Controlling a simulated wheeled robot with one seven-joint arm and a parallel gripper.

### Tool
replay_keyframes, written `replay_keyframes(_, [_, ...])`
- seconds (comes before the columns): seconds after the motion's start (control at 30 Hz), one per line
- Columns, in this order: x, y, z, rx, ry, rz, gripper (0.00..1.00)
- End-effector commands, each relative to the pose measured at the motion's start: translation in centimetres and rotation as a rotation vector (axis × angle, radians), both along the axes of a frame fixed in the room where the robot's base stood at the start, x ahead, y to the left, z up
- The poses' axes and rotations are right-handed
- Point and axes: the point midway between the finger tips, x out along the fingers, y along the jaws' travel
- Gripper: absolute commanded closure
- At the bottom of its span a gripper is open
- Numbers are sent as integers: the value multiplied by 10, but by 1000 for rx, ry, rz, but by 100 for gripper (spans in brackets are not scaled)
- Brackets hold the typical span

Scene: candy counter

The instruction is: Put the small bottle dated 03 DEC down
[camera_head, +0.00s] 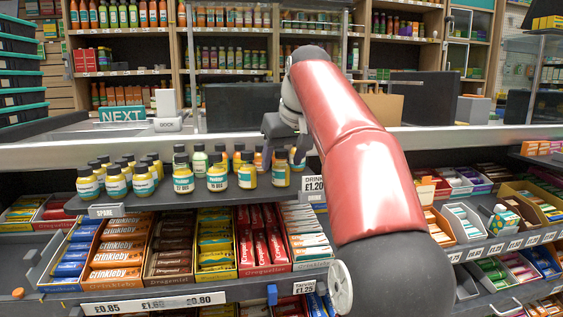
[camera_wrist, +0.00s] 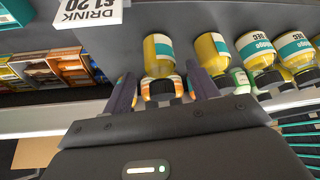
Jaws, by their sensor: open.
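Several small yellow bottles with dark caps and white-and-teal labels stand on the grey shelf (camera_head: 210,200). My gripper (camera_head: 285,143) is over the right end of the rows. In the wrist view, its open fingers (camera_wrist: 160,73) are on either side of a dark-capped small bottle (camera_wrist: 158,48); whether they touch it cannot be told. This bottle appears upright on the shelf, its label date not readable. A neighbouring bottle (camera_wrist: 262,50) shows DEC, but its day is too small to read. I cannot tell which bottle is dated 03 DEC.
More bottles (camera_head: 88,182) stand at the shelf's left, by a SPARE tag (camera_head: 106,210). A DRINK £1.20 tag (camera_head: 314,185) is close right of my gripper. Candy boxes (camera_head: 120,250) fill the tier below. Bare shelf lies between the bottle groups.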

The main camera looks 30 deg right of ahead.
Motion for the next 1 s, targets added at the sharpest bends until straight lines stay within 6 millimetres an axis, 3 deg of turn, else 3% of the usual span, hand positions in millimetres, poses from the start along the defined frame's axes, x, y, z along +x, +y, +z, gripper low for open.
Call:
replay_keyframes(0.2, [-24,1,48,-3,-3,1,41])
replay_keyframes(0.43, [-43,2,79,-1,-1,0,41])
replay_keyframes(0.87, [-49,5,85,-2,1,2,41])
replay_keyframes(1.0, [-52,29,75,-19,15,10,41])
